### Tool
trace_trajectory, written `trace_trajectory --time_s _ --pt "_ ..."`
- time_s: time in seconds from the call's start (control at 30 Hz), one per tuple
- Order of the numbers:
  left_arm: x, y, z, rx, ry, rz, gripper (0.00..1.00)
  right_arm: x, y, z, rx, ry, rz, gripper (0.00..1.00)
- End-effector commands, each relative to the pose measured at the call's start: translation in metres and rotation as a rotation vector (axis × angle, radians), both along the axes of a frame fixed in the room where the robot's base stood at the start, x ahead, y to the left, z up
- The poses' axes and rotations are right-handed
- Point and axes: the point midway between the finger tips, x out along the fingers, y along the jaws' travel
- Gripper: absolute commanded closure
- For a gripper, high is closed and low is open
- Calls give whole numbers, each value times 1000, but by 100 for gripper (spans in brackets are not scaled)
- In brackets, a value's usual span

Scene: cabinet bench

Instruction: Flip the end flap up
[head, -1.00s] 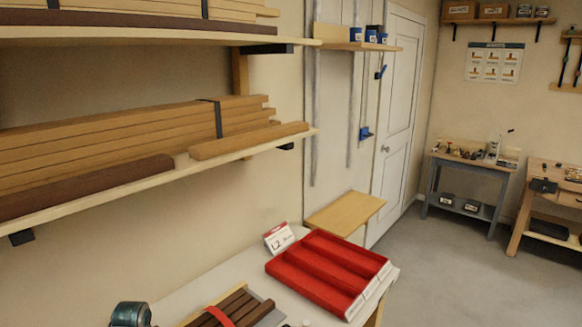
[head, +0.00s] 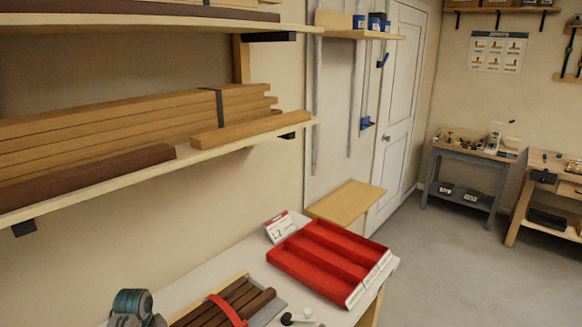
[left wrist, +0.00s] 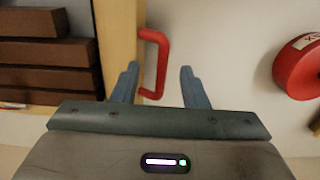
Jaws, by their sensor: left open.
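A red handle (left wrist: 153,65) on a pale wooden edge (left wrist: 118,40) shows in the left wrist view. My left gripper (left wrist: 159,80) is open there, with a blue-grey finger on either side of the handle; I cannot tell whether they touch it. A flat wooden panel (head: 345,203) lies level past the far end of the white bench (head: 205,268) in the head view. I cannot tell whether this panel is the end flap or whether the handle belongs to it. Neither gripper shows in the head view.
On the bench are a red divided tray (head: 325,255), a white card (head: 280,227), strapped dark strips (head: 190,320) and a teal tool-like object (head: 132,300). Loaded wall shelves (head: 160,172) overhang the left side. A red roll (left wrist: 300,66) is right of my left gripper. Open floor (head: 450,270) lies right.

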Motion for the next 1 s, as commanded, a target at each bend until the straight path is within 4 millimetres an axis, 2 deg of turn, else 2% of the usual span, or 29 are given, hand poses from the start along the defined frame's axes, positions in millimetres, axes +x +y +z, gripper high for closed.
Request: trace_trajectory --time_s 0.03,0.6,0.77,1.0 --pt "1 0 9 1 -5 0 60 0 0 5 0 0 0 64" --pt "4 2 69 5 -13 0 60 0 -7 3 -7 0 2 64" --pt "4 2 77 4 -12 0 60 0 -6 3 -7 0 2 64" --pt "3 2 78 4 -12 0 60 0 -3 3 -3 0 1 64"
